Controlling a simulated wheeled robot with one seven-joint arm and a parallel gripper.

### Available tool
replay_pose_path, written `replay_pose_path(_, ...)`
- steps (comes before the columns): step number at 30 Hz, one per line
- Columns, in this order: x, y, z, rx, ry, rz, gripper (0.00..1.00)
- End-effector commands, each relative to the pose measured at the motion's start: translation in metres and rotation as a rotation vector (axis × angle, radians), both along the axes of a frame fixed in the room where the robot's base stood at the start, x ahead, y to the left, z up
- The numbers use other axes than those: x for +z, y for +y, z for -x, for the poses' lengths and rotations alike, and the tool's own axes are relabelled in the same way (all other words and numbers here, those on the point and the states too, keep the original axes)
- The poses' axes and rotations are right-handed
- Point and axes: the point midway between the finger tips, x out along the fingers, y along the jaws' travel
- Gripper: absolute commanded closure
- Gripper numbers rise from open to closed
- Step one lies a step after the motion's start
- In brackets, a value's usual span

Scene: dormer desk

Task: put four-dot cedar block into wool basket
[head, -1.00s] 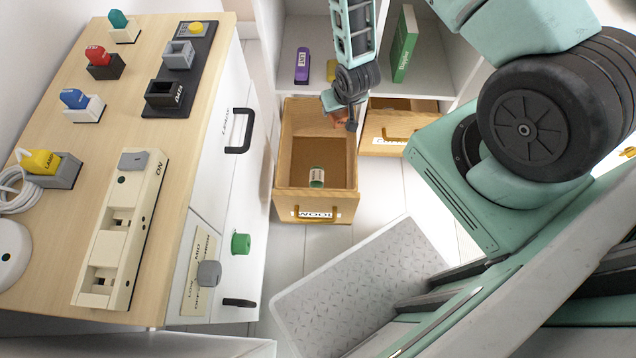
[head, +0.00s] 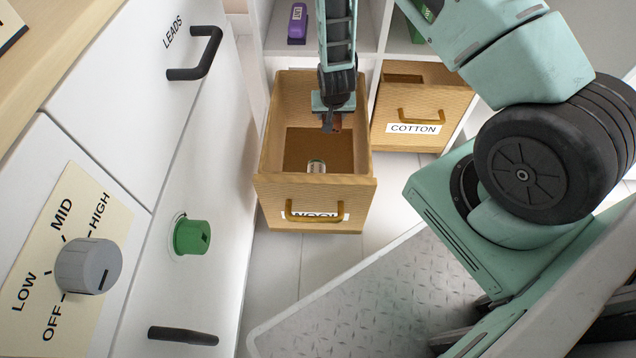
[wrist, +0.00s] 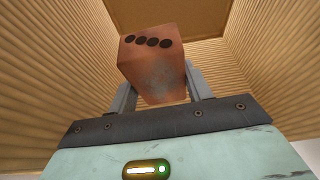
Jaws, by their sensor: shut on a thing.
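The four-dot cedar block (wrist: 154,66) is reddish brown, with a row of dark dots on one face. In the wrist view my gripper (wrist: 158,88) is shut on it, one finger on each side, and the block sits tilted. The wool basket (head: 270,140) is a tan ribbed box with a WOOL label on its front. In the head view my gripper (head: 330,122) points down over its opening, toward the back, and mostly hides the block. The basket's ribbed walls (wrist: 62,80) surround the block in the wrist view.
The cotton basket (head: 447,102) stands to the right. A white cabinet with a green knob (head: 192,236) and grey dial (head: 88,266) is at left. A purple block (head: 297,23) is on the shelf behind.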

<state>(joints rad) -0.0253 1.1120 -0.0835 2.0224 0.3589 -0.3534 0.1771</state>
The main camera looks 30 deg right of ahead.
Motion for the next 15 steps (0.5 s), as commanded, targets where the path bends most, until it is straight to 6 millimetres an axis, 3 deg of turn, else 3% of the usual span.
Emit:
replay_pose_path(1, -0.02, 0.0, -0.004, -0.012, -0.003, 0.001, 0.78)
replay_pose_path(3, -0.029, 0.0, -0.007, -0.028, -0.002, 0.0, 0.78)
replay_pose_path(11, -0.043, -0.002, -0.013, -0.058, -0.001, 0.0, 0.78)
replay_pose_path(15, -0.063, -0.002, -0.012, -0.06, 0.001, 0.0, 0.78)
